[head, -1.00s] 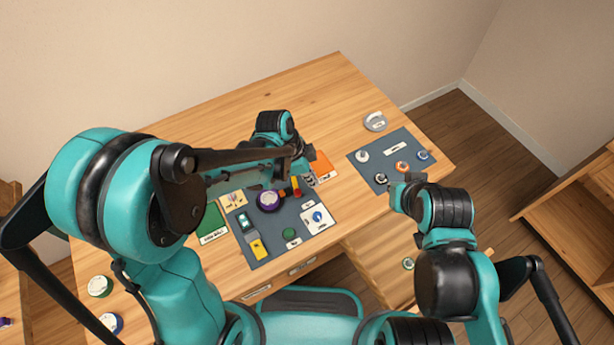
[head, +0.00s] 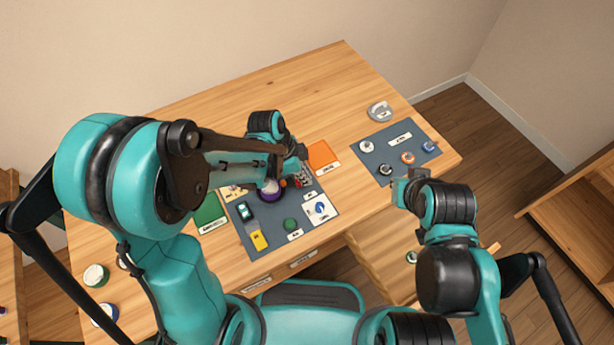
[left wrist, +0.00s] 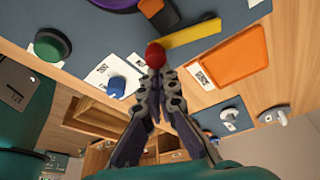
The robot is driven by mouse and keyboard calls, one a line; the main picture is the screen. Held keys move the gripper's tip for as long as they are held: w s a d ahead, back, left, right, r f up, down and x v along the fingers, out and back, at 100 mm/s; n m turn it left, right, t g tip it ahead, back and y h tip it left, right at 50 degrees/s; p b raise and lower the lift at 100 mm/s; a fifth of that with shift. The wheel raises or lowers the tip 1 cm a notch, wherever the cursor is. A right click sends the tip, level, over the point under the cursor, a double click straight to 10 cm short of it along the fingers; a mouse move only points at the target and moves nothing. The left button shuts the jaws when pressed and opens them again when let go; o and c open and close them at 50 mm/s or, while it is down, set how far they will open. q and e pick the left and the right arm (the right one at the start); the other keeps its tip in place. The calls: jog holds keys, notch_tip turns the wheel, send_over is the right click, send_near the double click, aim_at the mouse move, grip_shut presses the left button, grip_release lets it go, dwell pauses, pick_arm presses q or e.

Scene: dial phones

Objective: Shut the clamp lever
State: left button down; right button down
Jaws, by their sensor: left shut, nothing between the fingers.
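The clamp lever shows best in the left wrist view: a round red knob (left wrist: 155,55), with a brown-orange piece (left wrist: 160,13) and a yellow bar (left wrist: 195,33) close by on the dark mat. In the head view a bit of red (head: 284,183) shows beside my left gripper (head: 301,180); the arm and fingers hide the rest. My left gripper is shut and empty. In the left wrist view its fingertips (left wrist: 158,76) are right at the red knob, seemingly touching it. My right gripper (head: 402,190) is over the table's right front edge, apart from the clamp; its fingers are unclear.
A second mat (head: 378,150) holds several small round parts.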

pick_arm(q)
jog(key=shift+s+a+f, duration=0.1)
jog(key=shift+s+a, duration=0.1)
jog(key=shift+a, duration=0.65)
jog(key=shift+d, duration=0.1)
jog(key=shift+w+d, duration=0.1)
